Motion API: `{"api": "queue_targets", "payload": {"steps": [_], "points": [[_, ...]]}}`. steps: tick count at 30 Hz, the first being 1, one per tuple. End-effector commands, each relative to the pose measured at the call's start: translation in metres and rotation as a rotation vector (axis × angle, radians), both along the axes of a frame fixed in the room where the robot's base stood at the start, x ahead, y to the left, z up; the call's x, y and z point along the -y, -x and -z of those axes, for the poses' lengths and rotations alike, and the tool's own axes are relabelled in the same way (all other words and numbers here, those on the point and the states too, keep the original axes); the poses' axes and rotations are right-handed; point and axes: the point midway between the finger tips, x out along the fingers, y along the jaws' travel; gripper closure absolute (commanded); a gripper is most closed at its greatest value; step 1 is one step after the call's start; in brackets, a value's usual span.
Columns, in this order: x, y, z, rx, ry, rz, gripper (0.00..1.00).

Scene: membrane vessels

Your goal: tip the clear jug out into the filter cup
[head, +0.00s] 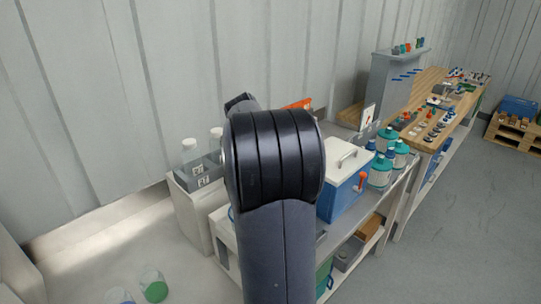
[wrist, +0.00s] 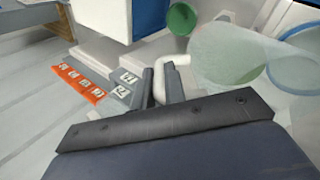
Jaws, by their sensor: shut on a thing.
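In the wrist view my gripper (wrist: 163,80) is shut on the pale handle of the clear jug (wrist: 228,52). The jug is see-through with a faint green tint and lies to the right of the fingers, looking tilted in this view. A round blue-rimmed vessel (wrist: 298,72) shows behind and right of the jug, partly covered by it; I cannot tell if it is the filter cup. A green round cup (wrist: 183,18) stands beyond the fingers. In the head view my own arm hides the gripper and the jug.
White-capped bottles (head: 217,138) stand in grey labelled holders left of my arm. A blue cooler with a white lid (head: 345,180) and teal bottles (head: 380,170) stand to the right. A clear vessel with green inside (head: 153,287) is at the lower left. An orange numbered strip (wrist: 78,82) lies left.

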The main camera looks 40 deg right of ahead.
Motion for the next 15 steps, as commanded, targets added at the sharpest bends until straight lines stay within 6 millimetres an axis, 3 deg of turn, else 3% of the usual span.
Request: {"api": "queue_targets", "payload": {"steps": [15], "points": [[-0.018, 0.004, -0.005, 0.084, 0.322, -0.004, 1.0]]}}
